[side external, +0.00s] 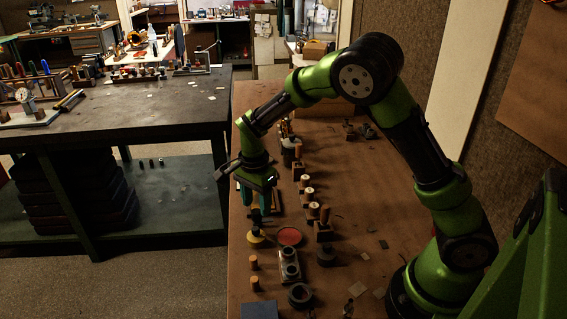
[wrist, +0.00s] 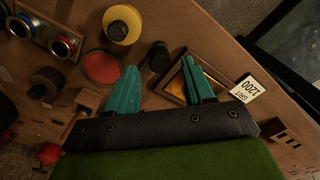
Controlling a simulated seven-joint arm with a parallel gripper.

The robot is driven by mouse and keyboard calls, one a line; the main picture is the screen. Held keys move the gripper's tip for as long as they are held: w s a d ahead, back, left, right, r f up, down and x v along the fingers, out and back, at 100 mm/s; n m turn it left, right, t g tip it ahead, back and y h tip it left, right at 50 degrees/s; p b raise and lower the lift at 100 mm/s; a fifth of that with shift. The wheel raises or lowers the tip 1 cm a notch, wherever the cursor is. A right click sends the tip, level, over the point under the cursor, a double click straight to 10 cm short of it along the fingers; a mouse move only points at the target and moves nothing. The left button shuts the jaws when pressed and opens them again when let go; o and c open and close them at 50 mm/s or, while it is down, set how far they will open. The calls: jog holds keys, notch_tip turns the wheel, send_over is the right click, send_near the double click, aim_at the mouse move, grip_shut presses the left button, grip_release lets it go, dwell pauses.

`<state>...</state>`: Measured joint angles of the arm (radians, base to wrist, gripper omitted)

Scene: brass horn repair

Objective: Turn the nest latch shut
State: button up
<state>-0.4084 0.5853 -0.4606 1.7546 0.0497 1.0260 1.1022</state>
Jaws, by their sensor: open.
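My gripper (wrist: 159,66) is open, its two teal fingers apart with nothing held between them. In the side view, my gripper (side external: 259,204) points down over the bench near its left edge. I cannot pick out the nest latch for certain in either view. A wooden-framed tray with an amber inside (wrist: 207,78) lies under and beside the right finger in the wrist view, partly hidden by it. A small dark cylinder (wrist: 158,55) stands just beyond the gap between the fingertips.
A yellow round pot (wrist: 122,25), a red disc (wrist: 101,67) and a holder with two ringed cups (wrist: 66,46) are near the left finger. A "1200 grit" label (wrist: 247,89) lies right. Several wooden-handled pieces (side external: 304,188) line the bench. Bare bench (side external: 370,212) shows to their right.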

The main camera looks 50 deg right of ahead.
jog(key=shift+f, duration=1.35)
jog(key=shift+c, duration=0.4)
grip_shut()
